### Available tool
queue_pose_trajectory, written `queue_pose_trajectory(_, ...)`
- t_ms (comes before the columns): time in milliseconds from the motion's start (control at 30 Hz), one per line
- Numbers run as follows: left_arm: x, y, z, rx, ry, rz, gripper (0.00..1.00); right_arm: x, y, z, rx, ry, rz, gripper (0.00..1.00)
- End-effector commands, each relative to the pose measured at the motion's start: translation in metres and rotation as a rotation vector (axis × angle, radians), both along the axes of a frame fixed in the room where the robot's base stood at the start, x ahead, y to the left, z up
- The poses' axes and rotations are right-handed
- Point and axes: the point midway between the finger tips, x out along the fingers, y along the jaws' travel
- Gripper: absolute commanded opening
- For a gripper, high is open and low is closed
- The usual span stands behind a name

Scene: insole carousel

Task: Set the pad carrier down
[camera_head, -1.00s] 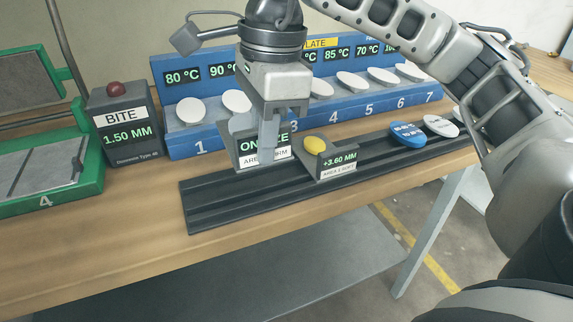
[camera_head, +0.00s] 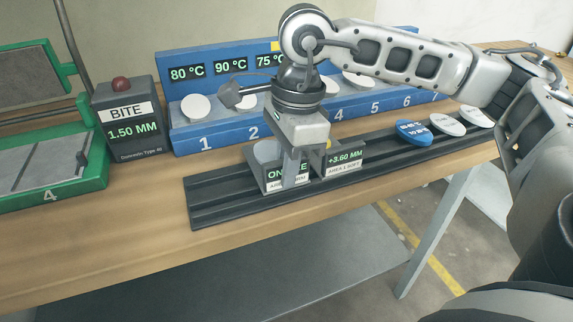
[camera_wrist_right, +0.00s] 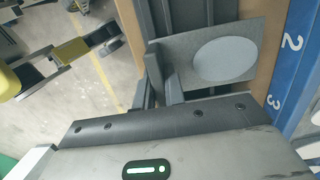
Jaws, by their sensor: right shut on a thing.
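The pad carrier (camera_head: 266,175) is a grey block with upright end plates, a green-lettered display starting "ON" and a white label below. My right gripper (camera_head: 292,174) is shut on it from above, with a finger covering part of the display. The carrier is upright at the left-middle of the black grooved rail (camera_head: 215,203); I cannot tell whether its underside touches. In the right wrist view, a grey plate with a pale oval pad (camera_wrist_right: 222,60) shows beside a finger. My left gripper is not in view.
A second grey holder (camera_head: 345,160) reading +3.60 MM stands close on the right, its yellow pad mostly hidden. Blue and white oval pads (camera_head: 413,129) lie farther right. The blue numbered rack (camera_head: 180,138) stands behind, the BITE box (camera_head: 127,120) at left. The rail's left end is clear.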

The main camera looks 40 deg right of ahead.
Motion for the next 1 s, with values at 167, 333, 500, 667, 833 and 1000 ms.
queue_pose_trajectory(167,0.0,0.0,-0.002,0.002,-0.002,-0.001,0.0,0.0,0.0,-0.003,0.0,0.0,0.0,0.33)
queue_pose_trajectory(333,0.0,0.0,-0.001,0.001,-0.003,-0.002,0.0,0.0,0.0,-0.003,0.0,0.0,0.0,0.33)
queue_pose_trajectory(500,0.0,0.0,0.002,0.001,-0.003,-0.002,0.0,0.0,0.0,0.001,0.0,0.0,0.0,0.33)
queue_pose_trajectory(667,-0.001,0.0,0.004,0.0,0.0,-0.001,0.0,0.001,-0.001,0.02,0.0,-0.004,0.0,0.33)
queue_pose_trajectory(833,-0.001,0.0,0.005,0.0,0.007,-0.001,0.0,-0.001,-0.006,0.058,0.001,-0.004,0.001,0.33)
queue_pose_trajectory(1000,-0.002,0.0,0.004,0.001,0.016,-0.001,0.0,-0.002,-0.01,0.092,0.0,-0.003,0.001,0.33)
